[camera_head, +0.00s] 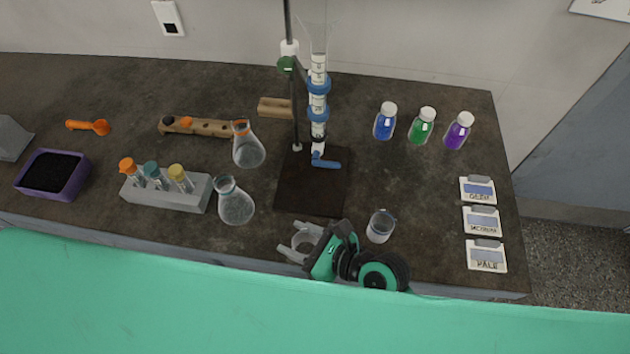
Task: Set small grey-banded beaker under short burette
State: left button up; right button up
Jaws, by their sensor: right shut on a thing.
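My right gripper (301,241) is at the front edge of the dark bench, shut on a small clear glass beaker (303,239). The fingers hide part of this beaker, and I cannot make out its band clearly. The burette (318,100), with blue rings and a blue tap, is clamped upright on a stand. Its tip is over the dark stand base (296,196). The held beaker is in front of that base, not on it. A second beaker (380,227) with a greyish look stands to the right of my gripper. My left gripper is not in view.
Two flasks (236,203) (248,151) stand left of the stand base, near a grey tube rack (165,192). Blue, green and purple bottles (422,126) stand at the right back. Labelled cards (482,221) lie at the right edge. The stand base is clear in front of the tap.

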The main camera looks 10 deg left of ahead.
jog(key=w+p, duration=0.2)
jog(key=w, duration=1.2)
jog(key=shift+w+r, duration=0.1)
jog(key=shift+w, duration=0.05)
jog(key=w, duration=0.1)
jog(key=w+f+p, duration=0.1)
jog(key=shift+w, duration=0.4)
jog(key=shift+f, duration=0.3)
jog(key=shift+f, duration=0.1)
jog(key=o, duration=1)
